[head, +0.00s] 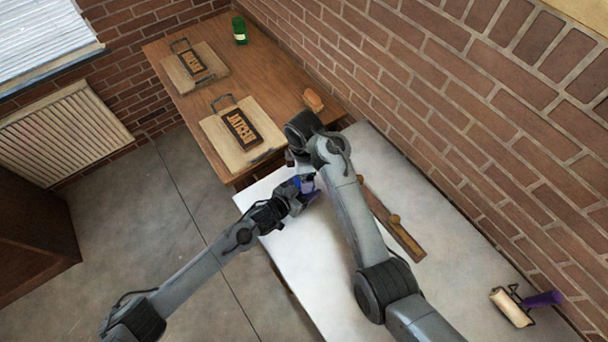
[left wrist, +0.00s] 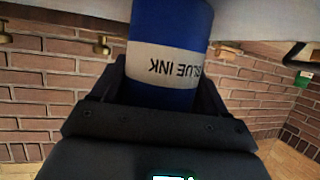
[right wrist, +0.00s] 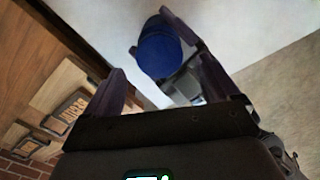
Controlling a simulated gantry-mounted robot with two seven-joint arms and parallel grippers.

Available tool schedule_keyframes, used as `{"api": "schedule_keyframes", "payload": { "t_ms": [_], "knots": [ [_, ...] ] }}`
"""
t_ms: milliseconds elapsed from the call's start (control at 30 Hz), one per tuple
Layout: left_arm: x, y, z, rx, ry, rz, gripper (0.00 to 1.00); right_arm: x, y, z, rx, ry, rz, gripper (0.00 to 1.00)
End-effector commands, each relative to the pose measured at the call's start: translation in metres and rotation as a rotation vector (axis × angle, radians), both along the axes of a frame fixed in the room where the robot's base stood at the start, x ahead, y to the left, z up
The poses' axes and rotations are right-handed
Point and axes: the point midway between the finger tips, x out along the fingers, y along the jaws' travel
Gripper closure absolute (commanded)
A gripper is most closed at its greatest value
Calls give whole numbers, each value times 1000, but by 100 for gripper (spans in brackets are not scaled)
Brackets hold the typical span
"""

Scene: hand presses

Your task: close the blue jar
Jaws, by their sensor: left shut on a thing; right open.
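The blue jar (left wrist: 168,62), with a white "BLUE INK" label, is held between the jaws of my left gripper (head: 307,187). In the left wrist view it runs up out of the frame. My left gripper is shut on it above the white table near its left end. In the right wrist view the jar's round dark blue end (right wrist: 160,50) shows near the fingertips of my right gripper (right wrist: 143,45), which is open. I cannot tell whether this end is a lid seated on the jar. In the head view my right arm's wrist hides most of its gripper.
The white table (head: 310,265) holds a wooden bar with knobs (head: 405,238) and a purple-handled roller (head: 513,305). The wooden table (head: 185,105) holds two hand presses (head: 245,140) (head: 190,68), a green jar (head: 239,30) and a small wooden-brown object (head: 313,99). A brick wall stands behind.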

Motion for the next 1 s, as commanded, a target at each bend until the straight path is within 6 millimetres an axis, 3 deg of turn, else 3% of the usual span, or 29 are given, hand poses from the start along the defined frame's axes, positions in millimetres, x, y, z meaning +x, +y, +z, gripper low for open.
{"api": "schedule_keyframes", "payload": {
  "t_ms": [567,1000],
  "knots": [
    [0,1,-1,3,-1,1,100,0,-1,8,-2,0,43,14],
    [0,1,-1,2,-1,0,100,-5,-7,20,-23,25,674,14]
  ]
}}
